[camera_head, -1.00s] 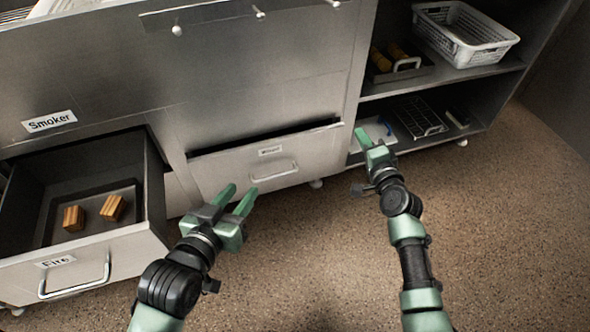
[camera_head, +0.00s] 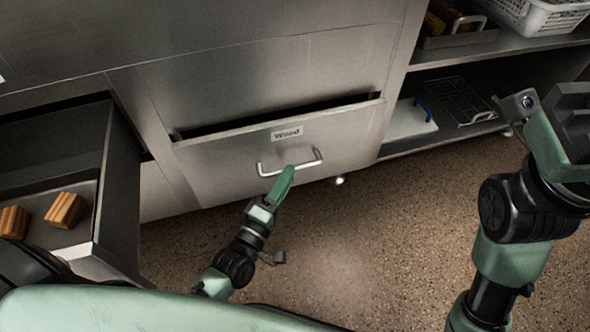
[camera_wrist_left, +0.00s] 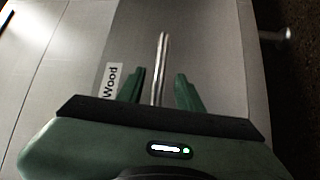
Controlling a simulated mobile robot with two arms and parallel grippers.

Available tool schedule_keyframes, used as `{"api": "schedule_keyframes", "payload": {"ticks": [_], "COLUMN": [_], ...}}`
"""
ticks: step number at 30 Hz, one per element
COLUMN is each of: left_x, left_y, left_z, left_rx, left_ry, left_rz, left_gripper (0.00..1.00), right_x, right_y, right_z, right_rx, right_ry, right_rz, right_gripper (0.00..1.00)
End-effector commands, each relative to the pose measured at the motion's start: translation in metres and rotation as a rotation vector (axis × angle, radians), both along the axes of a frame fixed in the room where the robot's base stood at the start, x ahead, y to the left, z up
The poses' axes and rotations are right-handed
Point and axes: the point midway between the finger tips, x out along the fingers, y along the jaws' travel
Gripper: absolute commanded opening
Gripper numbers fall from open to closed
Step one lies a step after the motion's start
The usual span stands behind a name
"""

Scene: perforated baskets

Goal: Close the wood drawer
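The wood drawer (camera_head: 230,165) is a grey metal front with a "Wood" label and a silver bar handle (camera_head: 290,163). A dark gap along its top edge shows it slightly open. My left gripper (camera_head: 284,180) is at the handle, seen edge-on in the head view. In the left wrist view its two green fingers (camera_wrist_left: 160,90) are apart, with the handle (camera_wrist_left: 160,68) running between them. They do not visibly pinch it; contact is unclear. My right gripper (camera_head: 568,125) is at the right edge, partly cut off, and its fingers cannot be made out.
Another drawer (camera_head: 122,185) stands open at the left, holding two wood blocks (camera_head: 63,210). At the right are open shelves with a white basket (camera_head: 540,14), a tray (camera_head: 462,38), a wire rack (camera_head: 455,98) and a white board (camera_head: 408,120). The floor in front is clear.

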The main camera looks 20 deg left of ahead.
Motion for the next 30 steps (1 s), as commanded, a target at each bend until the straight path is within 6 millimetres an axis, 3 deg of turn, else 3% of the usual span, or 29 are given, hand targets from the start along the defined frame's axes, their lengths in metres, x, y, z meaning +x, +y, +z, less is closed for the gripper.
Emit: {"api": "schedule_keyframes", "payload": {"ticks": [6,17,18,22,30], "left_x": [0.030,0.038,0.038,0.037,0.037], "left_y": [-0.006,-0.008,-0.008,-0.008,-0.008], "left_z": [0.003,0.005,0.005,0.005,0.005], "left_rx": [0.000,0.002,0.002,0.002,0.003], "left_ry": [-0.003,0.001,0.001,0.001,0.000], "left_rz": [0.001,-0.001,-0.001,-0.001,0.000], "left_gripper": [0.36,0.36,0.33,0.00,0.00], "right_x": [-0.009,-0.011,-0.011,-0.011,-0.011], "right_y": [0.001,0.001,0.001,0.001,0.001], "right_z": [0.002,0.006,0.006,0.006,0.006], "right_rx": [-0.002,-0.003,-0.003,-0.003,-0.003], "right_ry": [-0.038,-0.048,-0.048,-0.048,-0.049], "right_rz": [0.000,-0.001,-0.001,-0.001,0.000], "right_gripper": [0.00,0.00,0.00,0.00,0.00]}}
